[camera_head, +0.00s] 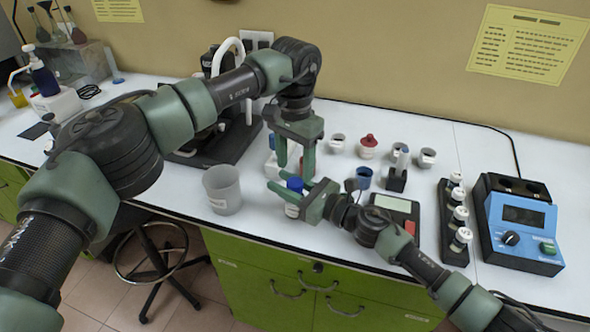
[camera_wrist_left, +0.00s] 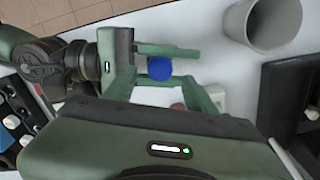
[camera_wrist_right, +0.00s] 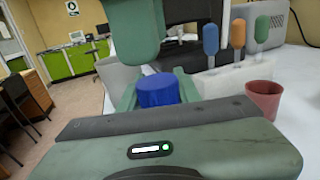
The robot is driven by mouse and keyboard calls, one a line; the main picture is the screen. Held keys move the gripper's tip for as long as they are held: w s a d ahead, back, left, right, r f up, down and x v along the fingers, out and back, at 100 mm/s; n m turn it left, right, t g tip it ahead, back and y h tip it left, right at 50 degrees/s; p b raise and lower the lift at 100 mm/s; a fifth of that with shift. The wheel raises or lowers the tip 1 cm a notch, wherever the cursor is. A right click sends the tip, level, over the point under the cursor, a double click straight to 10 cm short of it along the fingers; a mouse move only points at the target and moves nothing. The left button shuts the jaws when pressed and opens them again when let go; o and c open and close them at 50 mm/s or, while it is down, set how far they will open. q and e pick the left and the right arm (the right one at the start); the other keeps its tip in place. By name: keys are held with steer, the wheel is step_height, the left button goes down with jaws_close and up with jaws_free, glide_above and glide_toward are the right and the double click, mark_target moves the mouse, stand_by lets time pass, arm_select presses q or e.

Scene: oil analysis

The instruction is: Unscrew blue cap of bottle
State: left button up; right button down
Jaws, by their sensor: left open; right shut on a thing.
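The bottle (camera_head: 292,208) stands near the front edge of the white table with its blue cap (camera_head: 295,184) on top. My right gripper (camera_head: 287,196) comes in from the right and is shut on the bottle below the cap. In the right wrist view the blue cap (camera_wrist_right: 158,90) shows between the fingers. My left gripper (camera_head: 293,172) points down from above, open, with its fingers over the cap. In the left wrist view the blue cap (camera_wrist_left: 160,68) lies ahead of the open left fingers. I cannot tell whether they touch it.
A grey beaker (camera_head: 223,190) stands left of the bottle. A scale (camera_head: 397,211), a row of vials (camera_head: 459,216) and a blue device (camera_head: 522,228) are to the right. Several small cups and a red-topped container (camera_head: 368,147) stand behind.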

steer(key=c, duration=0.9)
jaws_free()
